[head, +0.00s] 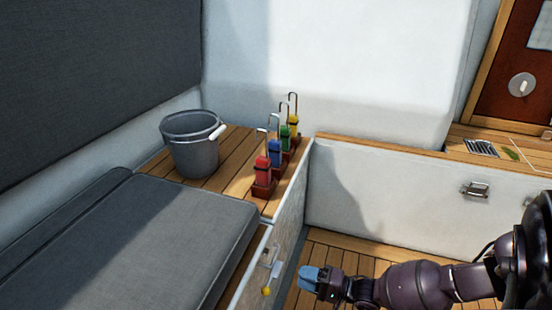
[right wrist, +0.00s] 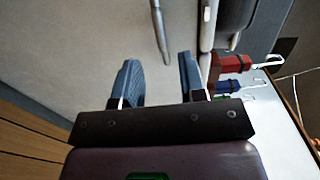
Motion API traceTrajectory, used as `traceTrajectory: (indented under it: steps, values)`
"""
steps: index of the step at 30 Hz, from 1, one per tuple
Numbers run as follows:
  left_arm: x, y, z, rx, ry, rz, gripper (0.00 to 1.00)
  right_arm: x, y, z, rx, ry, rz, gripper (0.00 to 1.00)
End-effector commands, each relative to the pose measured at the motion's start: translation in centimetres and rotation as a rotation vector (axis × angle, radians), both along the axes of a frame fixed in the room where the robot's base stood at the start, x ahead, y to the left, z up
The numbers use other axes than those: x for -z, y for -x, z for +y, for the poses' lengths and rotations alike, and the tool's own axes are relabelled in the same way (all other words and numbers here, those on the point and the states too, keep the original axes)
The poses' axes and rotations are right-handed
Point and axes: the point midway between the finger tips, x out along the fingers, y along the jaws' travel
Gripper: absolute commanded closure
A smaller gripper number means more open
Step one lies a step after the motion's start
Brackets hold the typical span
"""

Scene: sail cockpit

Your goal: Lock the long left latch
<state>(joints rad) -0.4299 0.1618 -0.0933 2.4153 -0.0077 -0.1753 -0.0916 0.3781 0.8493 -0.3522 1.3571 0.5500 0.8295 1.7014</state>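A metal latch (head: 269,257) is on the pale side face of the left bench locker, with a yellow knob (head: 266,291) just below it. My right gripper (head: 309,278) is to the right of the latch, over the cockpit floor, with its blue fingers toward the locker. In the right wrist view its two fingers (right wrist: 158,80) are apart with nothing between them. Ahead of the gap a grey metal bar (right wrist: 160,30) stands out against the pale face; I cannot tell whether it belongs to the latch. A whitish fitting (right wrist: 207,25) is beside it. My left gripper is not in view.
Red, blue, green and yellow blocks with metal hooks (head: 275,150) line the locker's top edge. A grey bucket (head: 192,145) and a dark cushion (head: 150,240) are on the bench. Another latch (head: 475,189) is on the far white panel. The wooden floor (head: 345,260) is clear.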

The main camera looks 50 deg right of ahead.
Motion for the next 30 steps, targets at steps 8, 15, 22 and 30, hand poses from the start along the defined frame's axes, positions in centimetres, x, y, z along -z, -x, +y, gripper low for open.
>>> traceTrajectory:
  steps: [8, 15, 22, 30]
  values:
    - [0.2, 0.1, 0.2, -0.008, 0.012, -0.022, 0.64, 0.2, -4.4, 2.0, -0.001, 0.000, 0.001, 0.62]
    - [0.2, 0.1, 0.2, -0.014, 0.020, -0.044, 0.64, 0.2, -7.0, 3.1, -0.001, 0.001, 0.001, 0.62]
    - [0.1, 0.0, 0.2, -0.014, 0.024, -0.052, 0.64, 0.0, -7.8, 3.4, -0.001, 0.002, 0.000, 0.62]
    - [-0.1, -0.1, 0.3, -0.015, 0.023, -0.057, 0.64, 0.0, -7.8, 3.3, -0.001, 0.002, -0.001, 0.71]
